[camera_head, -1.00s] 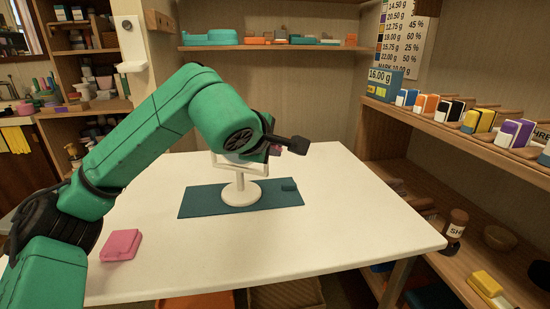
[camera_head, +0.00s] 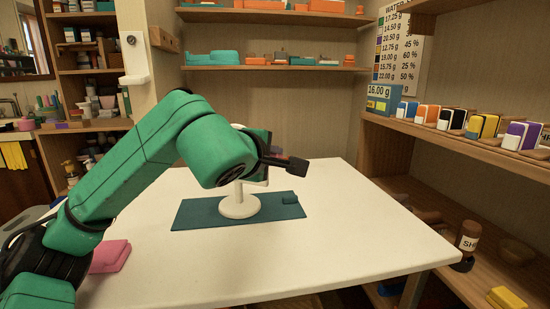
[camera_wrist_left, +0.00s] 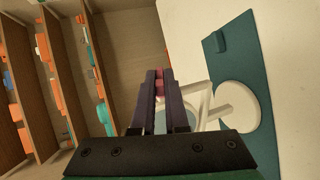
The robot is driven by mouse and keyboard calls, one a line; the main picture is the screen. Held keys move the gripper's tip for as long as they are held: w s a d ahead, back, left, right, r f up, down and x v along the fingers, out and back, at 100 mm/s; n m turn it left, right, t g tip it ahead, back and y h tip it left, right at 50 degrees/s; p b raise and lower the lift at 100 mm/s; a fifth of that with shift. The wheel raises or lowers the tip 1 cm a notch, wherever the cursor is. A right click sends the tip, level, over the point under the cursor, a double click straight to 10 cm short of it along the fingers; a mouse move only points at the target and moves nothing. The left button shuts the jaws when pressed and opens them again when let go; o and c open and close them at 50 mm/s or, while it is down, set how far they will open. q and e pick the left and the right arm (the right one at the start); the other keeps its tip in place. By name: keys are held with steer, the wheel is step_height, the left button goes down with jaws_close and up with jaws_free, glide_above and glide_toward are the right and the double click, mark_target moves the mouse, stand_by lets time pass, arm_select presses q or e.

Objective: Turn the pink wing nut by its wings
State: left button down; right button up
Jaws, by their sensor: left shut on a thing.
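The pink wing nut (camera_wrist_left: 159,86) shows in the left wrist view as a small pink patch between the two dark fingers of my left gripper (camera_wrist_left: 158,80). The fingers are shut on it, and its wings are mostly hidden by them. A white stand (camera_head: 240,207) with a round base and a frame stands upright on a teal mat; its base also shows in the left wrist view (camera_wrist_left: 238,103). In the head view my left arm covers the upper part of the stand and the wing nut. My right gripper is in neither view.
The teal mat (camera_head: 195,214) lies on a white table (camera_head: 350,240), with a small teal block (camera_head: 290,199) at its right end. Shelves (camera_head: 460,140) with colored boxes stand at the right. The table's right side is clear.

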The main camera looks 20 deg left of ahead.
arm_select(q)
steer(key=c, duration=0.9)
jaws_free()
steer(key=shift+s+r, duration=0.2)
steer(key=shift+s, duration=0.15)
steer(key=p+v, duration=0.2)
steer(key=v, duration=1.1)
steer(key=shift+s, duration=0.4)
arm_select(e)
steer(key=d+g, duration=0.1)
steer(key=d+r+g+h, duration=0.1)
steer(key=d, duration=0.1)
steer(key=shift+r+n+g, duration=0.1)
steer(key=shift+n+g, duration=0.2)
